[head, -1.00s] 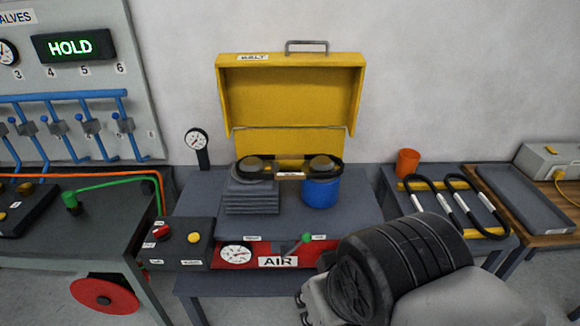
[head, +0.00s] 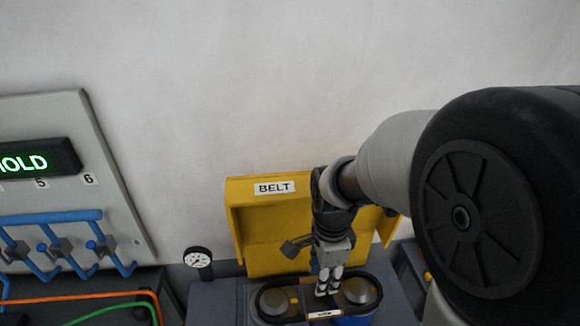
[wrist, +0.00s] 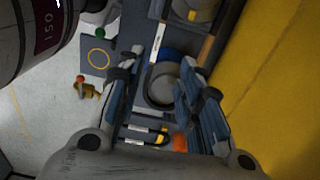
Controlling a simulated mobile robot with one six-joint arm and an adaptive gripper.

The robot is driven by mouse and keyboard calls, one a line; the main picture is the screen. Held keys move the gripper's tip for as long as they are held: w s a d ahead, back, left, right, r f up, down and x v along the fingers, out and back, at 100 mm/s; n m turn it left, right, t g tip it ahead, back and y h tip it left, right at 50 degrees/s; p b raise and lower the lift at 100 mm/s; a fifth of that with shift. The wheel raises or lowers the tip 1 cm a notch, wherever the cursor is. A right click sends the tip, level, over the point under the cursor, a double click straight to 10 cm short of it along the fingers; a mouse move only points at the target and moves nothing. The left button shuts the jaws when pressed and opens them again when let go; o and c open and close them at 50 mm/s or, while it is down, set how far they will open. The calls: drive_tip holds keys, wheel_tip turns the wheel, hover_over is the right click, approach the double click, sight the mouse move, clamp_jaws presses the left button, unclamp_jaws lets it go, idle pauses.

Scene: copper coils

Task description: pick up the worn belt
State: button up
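A dark belt (head: 261,297) is looped around two round grey-topped pulleys in the head view, in front of the open yellow case lid (head: 272,232) marked BELT. The right pulley (head: 358,290) sits above a blue body. My gripper (head: 327,287) points down over the space between the pulleys, close to the belt's far run. In the wrist view its two fingers (wrist: 161,88) are spread, with a grey pulley top (wrist: 164,84) showing between them. Nothing is seen held. Whether a finger touches the belt cannot be told.
The yellow lid stands close behind my gripper. A pressure gauge (head: 198,259) stands left of the pulleys. A panel with blue pipes (head: 50,218) and a HOLD display (head: 38,164) is at the far left, above orange and green hoses.

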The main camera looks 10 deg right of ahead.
drive_tip(key=b, duration=0.2)
hover_over(322, 314)
drive_tip(key=f, duration=1.1)
drive_tip(key=shift+s+a+f, duration=0.15)
drive_tip(key=shift+s+a, duration=0.1)
drive_tip(key=shift+a, duration=0.1)
drive_tip(key=shift+w+d+f+b, duration=0.15)
drive_tip(key=shift+f+b, duration=0.25)
drive_tip(key=shift+f, duration=1.15)
drive_tip(key=shift+w+d+f+b, duration=0.15)
drive_tip(key=shift+f+b, duration=0.2)
drive_tip(key=shift+f, duration=1.15)
drive_tip(key=shift+s, duration=0.1)
clamp_jaws()
